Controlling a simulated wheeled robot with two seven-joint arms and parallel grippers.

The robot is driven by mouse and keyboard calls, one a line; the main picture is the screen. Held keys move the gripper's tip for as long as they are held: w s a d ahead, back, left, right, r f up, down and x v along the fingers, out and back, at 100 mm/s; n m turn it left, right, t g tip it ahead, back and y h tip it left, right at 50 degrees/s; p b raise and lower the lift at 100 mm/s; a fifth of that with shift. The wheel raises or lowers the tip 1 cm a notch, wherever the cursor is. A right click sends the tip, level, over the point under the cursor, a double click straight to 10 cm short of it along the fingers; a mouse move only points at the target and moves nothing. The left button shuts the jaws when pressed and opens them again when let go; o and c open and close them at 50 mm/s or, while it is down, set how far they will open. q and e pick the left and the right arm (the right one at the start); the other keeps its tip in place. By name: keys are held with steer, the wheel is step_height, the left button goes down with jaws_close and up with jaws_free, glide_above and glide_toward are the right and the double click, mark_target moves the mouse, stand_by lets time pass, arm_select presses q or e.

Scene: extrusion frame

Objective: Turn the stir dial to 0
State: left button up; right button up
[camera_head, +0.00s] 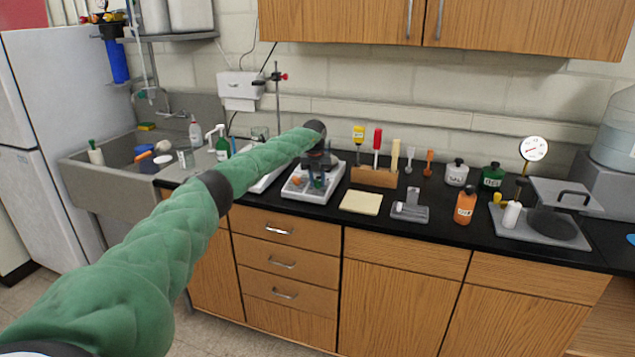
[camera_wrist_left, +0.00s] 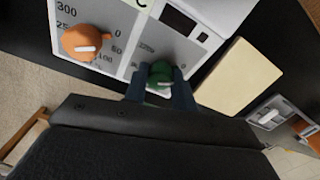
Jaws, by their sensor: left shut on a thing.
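The hot plate stirrer (camera_head: 330,190) stands on the black counter with its front panel towards me. In the left wrist view its panel (camera_wrist_left: 125,55) carries an orange dial (camera_wrist_left: 88,42) with a scale marked up to 300, and a green dial (camera_wrist_left: 160,74) with its own scale. My left gripper (camera_wrist_left: 160,92) is shut on the green dial, one finger on each side. The white pointer mark on the green dial shows, but I cannot tell its exact reading. In the head view the gripper (camera_head: 317,165) is small and dark at the panel. My right gripper is not in view.
A yellow note pad (camera_head: 361,203) lies right of the stirrer, with a grey device (camera_head: 410,212) beyond it. A wooden rack (camera_head: 374,177) with tools stands behind. Bottles, including an orange one (camera_head: 465,206), stand farther right. The sink (camera_head: 100,185) is at the left.

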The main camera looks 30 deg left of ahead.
mark_target(316, 181)
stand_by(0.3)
arm_select(q)
steer(key=o, duration=1)
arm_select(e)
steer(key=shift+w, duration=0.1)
arm_select(q)
steer(key=shift+r, duration=0.1)
steer(key=shift+r, duration=0.2)
steer(key=r+b, duration=0.1)
steer(key=r, duration=0.1)
steer(key=r+b, duration=0.1)
steer(key=r, duration=0.4)
steer(key=shift+s+a+r+b, duration=0.1)
steer(key=shift+s+b, duration=0.15)
steer(key=shift+b, duration=0.15)
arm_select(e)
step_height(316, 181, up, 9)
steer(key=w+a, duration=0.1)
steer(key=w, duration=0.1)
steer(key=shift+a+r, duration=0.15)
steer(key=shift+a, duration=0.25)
